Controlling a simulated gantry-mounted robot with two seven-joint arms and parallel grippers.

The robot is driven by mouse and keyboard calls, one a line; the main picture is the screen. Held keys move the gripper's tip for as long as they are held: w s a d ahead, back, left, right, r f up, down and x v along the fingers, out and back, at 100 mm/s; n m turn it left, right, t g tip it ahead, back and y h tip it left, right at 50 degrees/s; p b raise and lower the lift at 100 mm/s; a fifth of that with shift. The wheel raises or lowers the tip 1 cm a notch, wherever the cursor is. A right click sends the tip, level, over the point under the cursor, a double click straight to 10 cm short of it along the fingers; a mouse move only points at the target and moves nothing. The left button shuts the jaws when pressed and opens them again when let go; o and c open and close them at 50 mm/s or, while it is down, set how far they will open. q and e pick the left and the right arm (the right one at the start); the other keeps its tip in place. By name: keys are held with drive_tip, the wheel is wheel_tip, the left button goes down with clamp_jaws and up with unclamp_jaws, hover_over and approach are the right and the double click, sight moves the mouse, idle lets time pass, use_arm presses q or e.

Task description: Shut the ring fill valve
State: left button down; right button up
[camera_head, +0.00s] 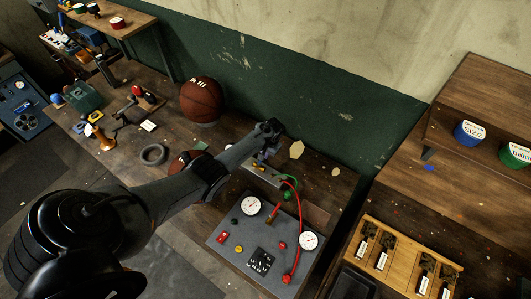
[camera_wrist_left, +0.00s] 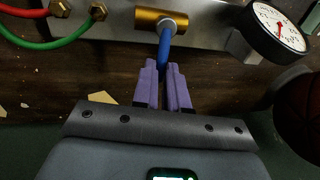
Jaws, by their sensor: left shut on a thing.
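My left gripper (camera_wrist_left: 163,72) is shut on a blue lever (camera_wrist_left: 166,38) in the left wrist view. The lever comes out of a brass valve body (camera_wrist_left: 160,20) on a pale metal block (camera_wrist_left: 205,14). The lever points back between the purple fingers, which cover its end. In the head view my left arm reaches across the bench, and my left gripper (camera_head: 263,155) is at the metal block (camera_head: 262,174). The lever is too small to make out there. No label on the valve is readable. My right gripper is not in view.
A round gauge (camera_wrist_left: 275,27) and red and green hoses (camera_wrist_left: 72,35) flank the valve. A grey panel (camera_head: 228,259) with two dials stands in front. A brown ball (camera_head: 202,98) sits behind my arm; another (camera_head: 181,163) is partly hidden by it. A wooden rack (camera_head: 395,266) is at right.

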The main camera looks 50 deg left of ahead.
use_arm(q)
drive_tip(key=c, duration=1.2)
unclamp_jaws()
drive_tip(key=shift+o, duration=0.2)
drive_tip(key=shift+r, duration=0.1)
wheel_tip(320, 180, up, 10)
drive_tip(key=d+p, duration=0.2)
drive_tip(key=shift+w+r, duration=0.25)
drive_tip(key=shift+w, duration=0.1)
drive_tip(key=shift+f, duration=0.1)
